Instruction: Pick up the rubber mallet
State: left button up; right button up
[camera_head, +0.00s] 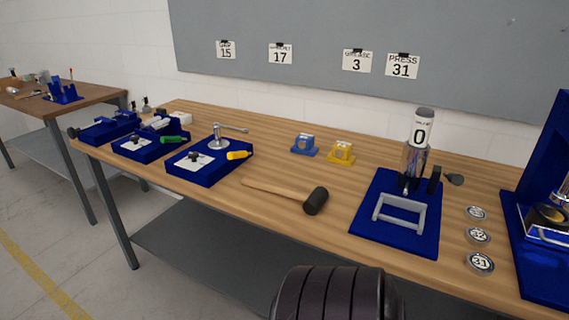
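The rubber mallet (291,195) lies flat near the front edge of the wooden workbench (320,245). Its black cylindrical head (316,201) is at the right, and its light wooden handle (270,190) points left and slightly back. Nothing covers it. Neither my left gripper nor my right gripper shows in the head view.
Blue tool trays (208,171) stand left of the mallet. Small blue (304,145) and yellow (341,152) blocks sit behind it. A blue base with a grey frame (400,213) is to its right, then several numbered discs (478,236) and a blue stand (548,240).

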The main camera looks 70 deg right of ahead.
aim_at(313, 204)
jog(key=z, duration=2.35)
jog(key=i+j+z, duration=0.35)
jog(key=j, duration=0.3)
jog(key=i+j+z, duration=0.2)
jog(key=j, duration=0.2)
jog(key=j+z, duration=0.2)
jog(key=j, duration=0.15)
